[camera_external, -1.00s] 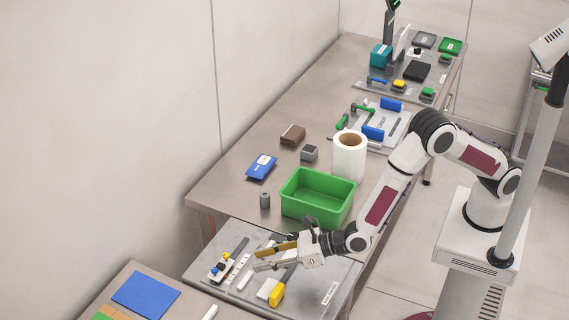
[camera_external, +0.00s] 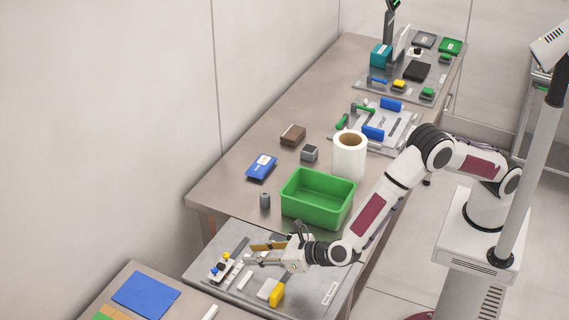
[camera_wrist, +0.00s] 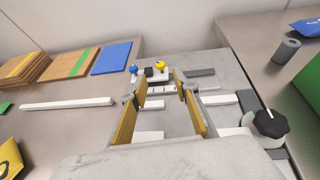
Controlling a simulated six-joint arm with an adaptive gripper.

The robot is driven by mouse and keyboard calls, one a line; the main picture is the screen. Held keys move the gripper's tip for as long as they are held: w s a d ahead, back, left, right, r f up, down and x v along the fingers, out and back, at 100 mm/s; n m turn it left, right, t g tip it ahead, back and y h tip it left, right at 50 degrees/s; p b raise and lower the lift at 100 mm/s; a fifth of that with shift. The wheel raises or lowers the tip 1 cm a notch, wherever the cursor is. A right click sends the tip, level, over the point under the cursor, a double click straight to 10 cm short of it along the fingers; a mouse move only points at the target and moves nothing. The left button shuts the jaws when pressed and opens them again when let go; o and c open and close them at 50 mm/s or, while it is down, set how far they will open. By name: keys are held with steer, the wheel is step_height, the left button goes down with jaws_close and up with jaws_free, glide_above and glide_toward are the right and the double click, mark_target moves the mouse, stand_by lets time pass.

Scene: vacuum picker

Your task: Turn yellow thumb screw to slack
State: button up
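The yellow thumb screw (camera_wrist: 160,66) is a small yellow knob on a little fixture on the grey panel. It lies ahead of my gripper, between the fingertip lines in the wrist view. In the external view the yellow thumb screw (camera_external: 226,257) sits at the panel's left. A blue knob (camera_wrist: 133,70) stands to its left on the same fixture. My gripper (camera_wrist: 154,90) is open and empty, its two yellow-brown fingers spread apart. In the external view my gripper (camera_external: 248,255) reaches left over the panel, apart from the screw. The screw's threads are hidden.
The grey panel (camera_external: 318,300) also bears a yellow block (camera_external: 277,294) and white strips. A black knob (camera_wrist: 270,122) is at the right in the wrist view. A green bin (camera_external: 316,215) stands behind my gripper. A blue sheet (camera_external: 146,293) lies at the lower left.

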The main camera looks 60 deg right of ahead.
mark_target(224, 256)
steer(key=shift+w, duration=0.15)
steer(key=shift+x, duration=3.75)
jaws_close()
